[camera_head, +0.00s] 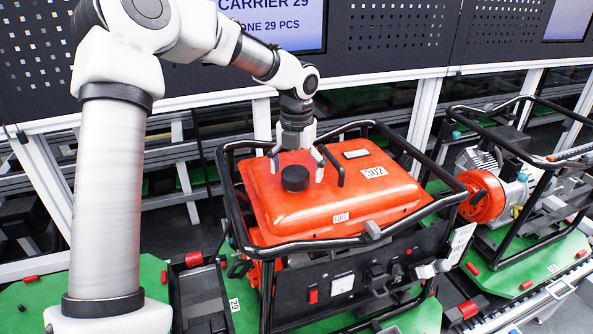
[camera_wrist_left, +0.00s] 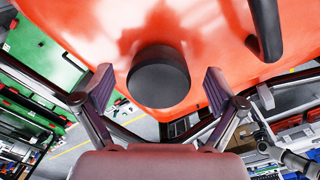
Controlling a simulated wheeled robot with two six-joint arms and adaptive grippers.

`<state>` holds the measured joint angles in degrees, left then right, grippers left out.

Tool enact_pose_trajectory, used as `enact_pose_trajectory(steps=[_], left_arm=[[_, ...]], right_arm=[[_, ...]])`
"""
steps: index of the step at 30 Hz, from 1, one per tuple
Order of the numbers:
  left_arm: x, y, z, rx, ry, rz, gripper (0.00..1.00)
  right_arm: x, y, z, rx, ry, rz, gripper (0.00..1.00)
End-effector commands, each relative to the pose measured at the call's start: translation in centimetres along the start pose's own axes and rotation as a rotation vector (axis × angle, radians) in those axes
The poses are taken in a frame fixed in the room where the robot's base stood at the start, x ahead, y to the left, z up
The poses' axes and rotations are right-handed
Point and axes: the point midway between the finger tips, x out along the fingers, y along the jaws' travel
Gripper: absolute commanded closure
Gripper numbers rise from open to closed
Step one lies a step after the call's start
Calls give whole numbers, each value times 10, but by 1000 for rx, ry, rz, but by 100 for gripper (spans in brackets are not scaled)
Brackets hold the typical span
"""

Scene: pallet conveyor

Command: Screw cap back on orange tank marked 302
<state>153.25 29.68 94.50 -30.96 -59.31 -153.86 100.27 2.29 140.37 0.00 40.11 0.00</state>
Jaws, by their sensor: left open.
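The orange tank (camera_head: 330,205) marked 302 sits in the black tube frame of a generator. Its black cap (camera_head: 295,178) is on the tank's top toward the left; I cannot tell whether it is threaded tight. My left gripper (camera_head: 297,170) is open just above and behind the cap, pointing down. In the left wrist view, the cap (camera_wrist_left: 158,77) lies ahead of the gripper (camera_wrist_left: 160,95), between the two spread fingers and apart from both. The tank's orange top (camera_wrist_left: 110,20) fills the upper part of that view.
A black handle (camera_head: 331,165) stands on the tank just right of the gripper. The frame's black tubes (camera_head: 300,241) surround the tank. A second generator (camera_head: 490,190) stands at the right. Green pallets (camera_head: 515,265) lie below. A dark panel with a screen (camera_head: 272,20) is behind.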

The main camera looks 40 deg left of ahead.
Motion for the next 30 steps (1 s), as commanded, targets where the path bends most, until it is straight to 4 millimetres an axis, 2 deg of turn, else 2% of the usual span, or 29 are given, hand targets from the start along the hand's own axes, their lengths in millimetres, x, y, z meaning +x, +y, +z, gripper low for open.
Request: enact_pose_trajectory(steps=[4,9,12,21,27,30], left_arm=[[0,0,0,-39,1,0,6],[0,2,-1,-334,1,0,6],[0,3,-1,-443,1,0,6],[0,3,-1,-490,1,0,6],[0,5,-2,-827,1,1,6],[0,5,-3,-903,1,1,6]], right_arm=[[0,0,0,0,0,0,0],[0,0,0,0,0,0,0],[0,0,0,0,0,0,0],[0,0,0,0,0,0,0],[0,0,0,0,0,0,0],[0,0,0,0,0,0,0]])
